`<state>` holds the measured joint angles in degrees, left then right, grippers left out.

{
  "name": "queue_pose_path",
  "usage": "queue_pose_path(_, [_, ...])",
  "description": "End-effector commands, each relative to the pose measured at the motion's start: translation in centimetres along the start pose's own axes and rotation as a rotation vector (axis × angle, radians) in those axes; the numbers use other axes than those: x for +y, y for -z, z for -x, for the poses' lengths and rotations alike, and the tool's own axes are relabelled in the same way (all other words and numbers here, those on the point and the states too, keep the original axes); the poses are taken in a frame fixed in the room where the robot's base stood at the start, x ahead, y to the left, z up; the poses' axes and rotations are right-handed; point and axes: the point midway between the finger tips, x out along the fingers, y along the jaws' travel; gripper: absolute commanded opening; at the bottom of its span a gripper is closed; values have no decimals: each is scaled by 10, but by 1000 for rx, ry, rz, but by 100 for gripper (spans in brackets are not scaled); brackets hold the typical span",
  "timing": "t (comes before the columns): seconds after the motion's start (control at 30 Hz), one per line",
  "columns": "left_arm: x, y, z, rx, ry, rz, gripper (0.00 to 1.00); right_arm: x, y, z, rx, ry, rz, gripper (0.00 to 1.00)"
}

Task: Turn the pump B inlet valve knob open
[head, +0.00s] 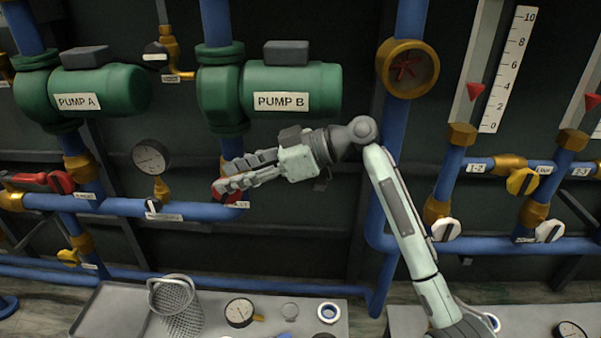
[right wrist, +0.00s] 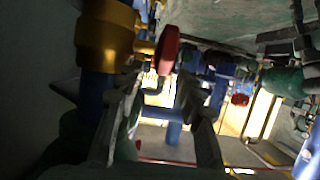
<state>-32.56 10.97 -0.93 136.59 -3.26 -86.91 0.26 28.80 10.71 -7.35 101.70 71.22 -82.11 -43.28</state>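The pump B (head: 290,88) is a green pump with a white label on the upper wall. Below it, the red inlet valve knob (head: 231,197) sits on the blue pipe, partly hidden by my right fingers. My right gripper (head: 222,177) reaches in from the right, its fingers at the knob. In the right wrist view the red knob (right wrist: 168,50) shows edge-on just beyond and between the tips of my right gripper (right wrist: 160,85). The fingers are spread apart; I see no clear contact on both sides. My left gripper is not in view.
Pump A (head: 110,92) and a red-handled valve (head: 58,181) are at left. A pressure gauge (head: 151,157) stands left of the fingers. A brass sight glass (head: 406,69) is at upper right. Below, a grey table holds a wire basket (head: 176,305) and a loose gauge (head: 239,312).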

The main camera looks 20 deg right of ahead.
Motion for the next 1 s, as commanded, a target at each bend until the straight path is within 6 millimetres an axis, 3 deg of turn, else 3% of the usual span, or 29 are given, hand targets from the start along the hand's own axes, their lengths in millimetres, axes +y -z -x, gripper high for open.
queue_pose_path(0.3, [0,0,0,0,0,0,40,1,-24,76,-5,-4,-1,37])
queue_pose_path(0.5, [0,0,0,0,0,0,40,0,-37,112,-3,-1,-1,37])
queue_pose_path(0.7, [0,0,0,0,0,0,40,0,-43,129,-1,-1,-1,37])
queue_pose_path(1.0, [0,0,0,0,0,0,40,0,-44,132,-1,0,0,37])
